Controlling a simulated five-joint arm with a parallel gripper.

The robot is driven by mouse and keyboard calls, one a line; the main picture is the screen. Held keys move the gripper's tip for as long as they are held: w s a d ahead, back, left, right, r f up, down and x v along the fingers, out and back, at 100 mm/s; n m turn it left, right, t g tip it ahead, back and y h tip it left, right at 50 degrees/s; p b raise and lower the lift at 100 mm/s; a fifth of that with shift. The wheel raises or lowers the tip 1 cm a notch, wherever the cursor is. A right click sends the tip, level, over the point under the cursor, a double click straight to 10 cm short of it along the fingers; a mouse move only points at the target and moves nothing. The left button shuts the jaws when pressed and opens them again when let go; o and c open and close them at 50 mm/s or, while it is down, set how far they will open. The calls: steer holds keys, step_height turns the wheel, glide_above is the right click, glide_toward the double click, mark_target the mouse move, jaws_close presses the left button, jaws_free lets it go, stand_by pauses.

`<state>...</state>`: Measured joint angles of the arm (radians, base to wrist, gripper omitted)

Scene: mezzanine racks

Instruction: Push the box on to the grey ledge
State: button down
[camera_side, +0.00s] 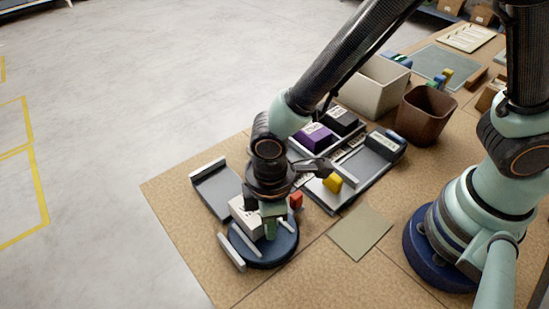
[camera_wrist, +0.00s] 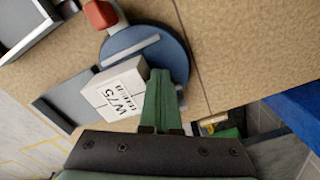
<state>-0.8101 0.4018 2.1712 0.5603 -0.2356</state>
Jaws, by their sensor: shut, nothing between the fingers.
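The white box (camera_side: 241,213), with black print on its label, stands on the round blue disc (camera_side: 284,249) near its edge. The grey ledge (camera_side: 220,192) lies beside the disc, on the box's far side from my gripper. In the wrist view the box (camera_wrist: 115,92) is left of my fingers, between them and the ledge (camera_wrist: 72,88). I cannot tell whether it overlaps the ledge. My gripper (camera_side: 271,236) is shut and empty, low over the disc. Its green fingers (camera_wrist: 160,74) are right beside the box; contact is not clear.
A pale bar (camera_side: 231,253) runs along the disc's front left side. A red block (camera_side: 296,200) stands at the disc's back edge. A grey tray (camera_side: 365,168) with a yellow block (camera_side: 332,183) lies behind. The tabletop left of the ledge is bare.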

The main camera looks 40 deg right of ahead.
step_height(320, 180, up, 9)
steer(key=shift+s, duration=0.15)
stand_by(1.1)
steer(key=shift+d, duration=0.15)
